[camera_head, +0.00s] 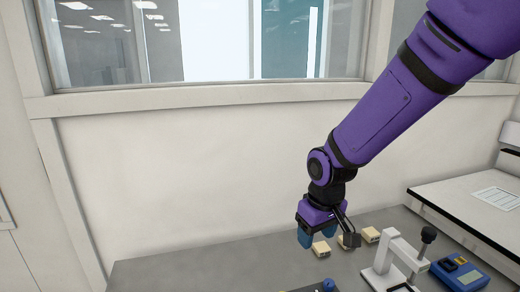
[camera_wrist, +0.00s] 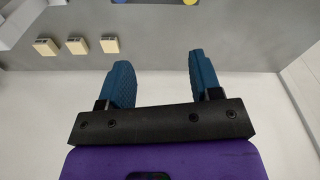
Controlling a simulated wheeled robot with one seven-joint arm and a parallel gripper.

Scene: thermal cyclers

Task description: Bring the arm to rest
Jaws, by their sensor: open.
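My purple arm reaches down from the upper right in the head view. My gripper (camera_head: 317,240) hangs over the grey bench (camera_head: 190,272), close to the wall. In the wrist view my gripper (camera_wrist: 160,72) shows two blue fingers set wide apart with nothing between them. The fingertips partly overlap the small beige blocks in the head view, and I cannot tell the height between them there. In the wrist view the fingers are apart from the blocks.
Small beige blocks, one of them a right-hand block (camera_head: 371,234), sit in a row on the bench. A white stand with a black knob (camera_head: 400,252) and a blue device (camera_head: 459,271) are to the right. A white-topped counter (camera_head: 470,200) lies farther right. The bench's left part is clear.

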